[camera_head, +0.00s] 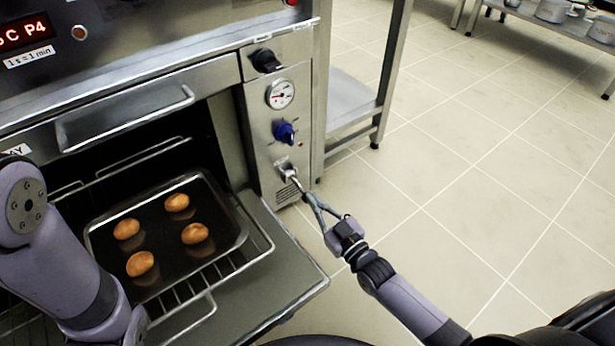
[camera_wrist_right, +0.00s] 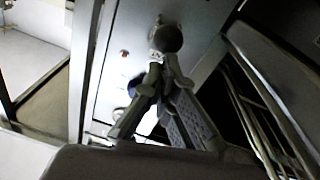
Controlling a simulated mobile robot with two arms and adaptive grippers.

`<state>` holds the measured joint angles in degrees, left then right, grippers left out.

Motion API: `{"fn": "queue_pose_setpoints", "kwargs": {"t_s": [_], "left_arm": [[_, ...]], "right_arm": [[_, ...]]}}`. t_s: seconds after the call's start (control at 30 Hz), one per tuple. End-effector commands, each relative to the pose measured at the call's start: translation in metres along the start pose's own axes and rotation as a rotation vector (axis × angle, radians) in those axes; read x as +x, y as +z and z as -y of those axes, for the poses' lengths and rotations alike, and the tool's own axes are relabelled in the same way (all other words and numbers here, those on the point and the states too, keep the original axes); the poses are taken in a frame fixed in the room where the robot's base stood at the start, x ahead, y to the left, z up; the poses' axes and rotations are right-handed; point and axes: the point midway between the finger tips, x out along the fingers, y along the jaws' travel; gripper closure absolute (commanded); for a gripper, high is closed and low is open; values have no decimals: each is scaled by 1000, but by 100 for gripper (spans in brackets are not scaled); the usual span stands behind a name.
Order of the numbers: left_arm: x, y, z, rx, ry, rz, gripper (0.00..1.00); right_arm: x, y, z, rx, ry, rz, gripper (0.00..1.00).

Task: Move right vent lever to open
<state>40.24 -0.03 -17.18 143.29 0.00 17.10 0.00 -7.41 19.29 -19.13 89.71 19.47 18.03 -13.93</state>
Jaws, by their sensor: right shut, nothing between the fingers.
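The vent lever (camera_head: 287,171) is a small metal lever low on the oven's right control panel, below the blue knob (camera_head: 285,132). My right gripper (camera_head: 307,193) reaches up to it from the lower right. Its fingers are closed together and hold nothing, with the tips at or very close to the lever. In the right wrist view my right gripper (camera_wrist_right: 161,68) points at a dark round end (camera_wrist_right: 165,38), probably the lever's. I cannot tell whether they touch. The fingers hide part of the panel. My left arm shows at the left, but its gripper is out of view.
The oven door (camera_head: 290,277) is open below the panel. A dark tray (camera_head: 168,229) with several buns sits on a wire rack inside. A gauge (camera_head: 281,94) and a black knob (camera_head: 265,60) are above the blue knob. Tiled floor (camera_head: 470,170) at the right is clear.

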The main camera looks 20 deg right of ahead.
Motion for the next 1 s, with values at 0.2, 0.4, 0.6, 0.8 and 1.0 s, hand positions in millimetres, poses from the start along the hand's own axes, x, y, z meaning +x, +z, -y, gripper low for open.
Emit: {"fn": "queue_pose_setpoints", "kwargs": {"t_s": [0.2,0.4,0.6,0.8,1.0], "left_arm": [[1,1,0,0,0,0,60],[1,0,0,0,1,0,60],[1,0,0,0,1,-1,60],[1,0,0,-1,1,-1,60],[2,1,0,-1,1,0,60]], "right_arm": [[-1,14,2,0,1,0,100],[-1,21,4,0,1,0,100],[-1,23,4,-1,1,0,100],[-1,24,4,0,1,0,100],[-1,23,4,0,1,0,100]]}}
